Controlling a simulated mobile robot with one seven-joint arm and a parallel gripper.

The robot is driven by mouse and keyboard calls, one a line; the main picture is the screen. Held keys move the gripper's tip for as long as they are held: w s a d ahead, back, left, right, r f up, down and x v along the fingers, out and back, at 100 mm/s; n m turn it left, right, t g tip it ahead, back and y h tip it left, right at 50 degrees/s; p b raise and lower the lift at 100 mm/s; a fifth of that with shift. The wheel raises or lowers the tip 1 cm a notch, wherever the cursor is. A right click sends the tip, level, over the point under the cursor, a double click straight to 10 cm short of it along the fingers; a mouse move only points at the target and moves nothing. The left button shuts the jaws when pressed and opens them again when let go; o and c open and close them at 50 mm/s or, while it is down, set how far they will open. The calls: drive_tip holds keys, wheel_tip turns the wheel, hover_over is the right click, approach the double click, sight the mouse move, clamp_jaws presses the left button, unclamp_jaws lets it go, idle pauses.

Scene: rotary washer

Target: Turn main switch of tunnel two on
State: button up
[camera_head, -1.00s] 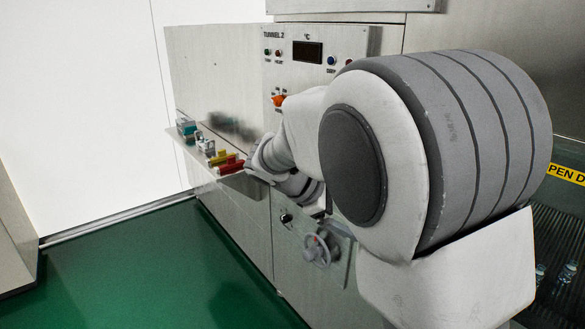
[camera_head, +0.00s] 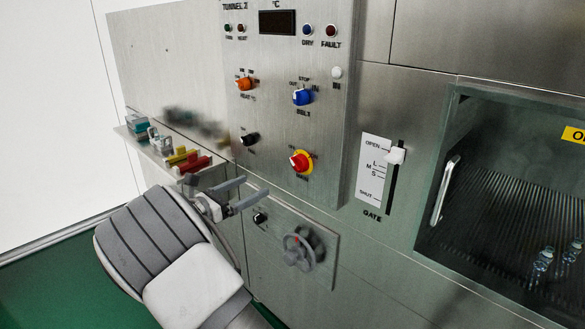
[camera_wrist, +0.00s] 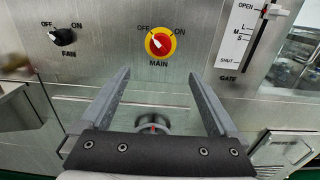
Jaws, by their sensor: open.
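The tunnel two panel (camera_head: 325,130) is a grey metal face marked "TUNNEL 2". Its main switch (camera_head: 301,161) is a red knob on a yellow disc, low on the panel. In the wrist view the main switch (camera_wrist: 160,43) is labelled MAIN, with OFF at left and ON at right; its white pointer tilts toward upper left, the OFF side. My gripper (camera_head: 255,190) is open and empty, below and left of the switch in the head view. In the wrist view my gripper's fingers (camera_wrist: 158,75) point toward the panel on either side below the switch, apart from it.
A black fan knob (camera_wrist: 63,37) is left of the main switch. Orange (camera_head: 245,84) and blue (camera_head: 302,97) knobs sit above. A handwheel (camera_head: 300,250) sticks out below. The gate slider (camera_head: 395,156) is at right. A shelf (camera_head: 128,132) with coloured items is at left.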

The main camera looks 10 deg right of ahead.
sight(295, 166)
drive_tip(key=b+x, duration=0.1)
drive_tip(key=x, duration=1.5)
drive_tip(key=shift+d, duration=0.15)
drive_tip(key=c, duration=1.4)
drive_tip(key=shift+o, duration=0.2)
